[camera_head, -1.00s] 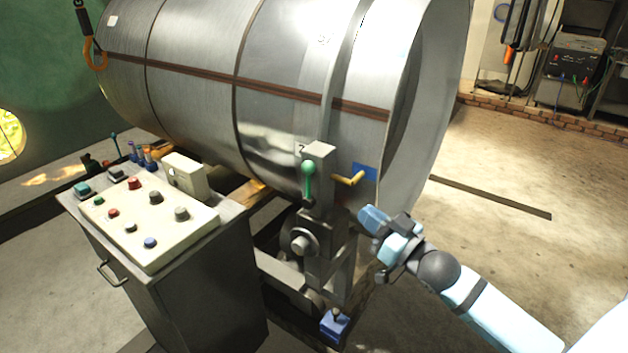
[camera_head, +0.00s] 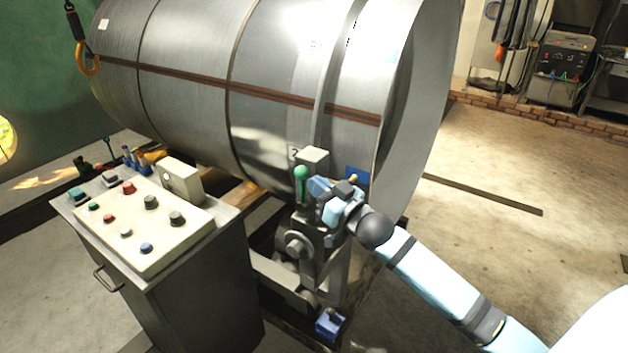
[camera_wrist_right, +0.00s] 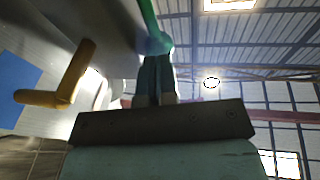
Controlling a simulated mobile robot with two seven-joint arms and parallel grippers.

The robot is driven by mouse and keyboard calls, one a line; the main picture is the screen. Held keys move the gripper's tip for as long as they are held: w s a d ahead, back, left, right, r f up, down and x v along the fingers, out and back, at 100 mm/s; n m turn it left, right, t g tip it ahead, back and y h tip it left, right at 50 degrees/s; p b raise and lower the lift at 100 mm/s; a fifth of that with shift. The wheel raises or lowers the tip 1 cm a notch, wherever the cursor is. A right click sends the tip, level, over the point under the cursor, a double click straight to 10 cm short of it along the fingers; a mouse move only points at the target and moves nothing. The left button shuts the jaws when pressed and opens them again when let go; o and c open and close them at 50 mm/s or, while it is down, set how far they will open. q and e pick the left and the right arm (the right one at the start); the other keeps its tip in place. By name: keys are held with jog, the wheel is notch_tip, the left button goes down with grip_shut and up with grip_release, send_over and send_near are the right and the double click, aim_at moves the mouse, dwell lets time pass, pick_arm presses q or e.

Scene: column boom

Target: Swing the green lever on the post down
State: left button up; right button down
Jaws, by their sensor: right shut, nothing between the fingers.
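The green lever (camera_head: 301,180) is on the grey post (camera_head: 312,160), in the middle of the head view, with its rounded green end at the top. In the right wrist view the green lever (camera_wrist_right: 152,28) comes in from the top edge, its rounded end at my fingertips. My right gripper (camera_head: 314,187) is shut and empty, just right of the lever; in the wrist view its fingers (camera_wrist_right: 156,62) point at the lever's end. I cannot tell whether they touch it. My left gripper is out of view.
A yellow crank handle (camera_wrist_right: 65,85) sits close beside my right gripper, near a blue patch (camera_head: 357,174). The big metal drum (camera_head: 275,120) is behind the post. A control console (camera_head: 150,215) stands left. Open floor (camera_head: 500,230) lies right.

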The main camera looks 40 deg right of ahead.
aim_at(305, 175)
jog(key=shift+w+a+r, duration=0.1)
jog(key=shift+w+a, duration=0.05)
jog(key=shift+w, duration=0.4)
jog(key=shift+r+p, duration=0.15)
jog(key=shift+p, duration=0.15)
jog(key=p, duration=0.2)
jog(key=w+r+g+p, duration=0.1)
jog(key=p, duration=0.2)
jog(key=shift+w+a+g, duration=0.3)
jog(key=shift+x, duration=1)
jog(key=shift+w+a+f, duration=0.1)
jog(key=shift+a+f, duration=0.15)
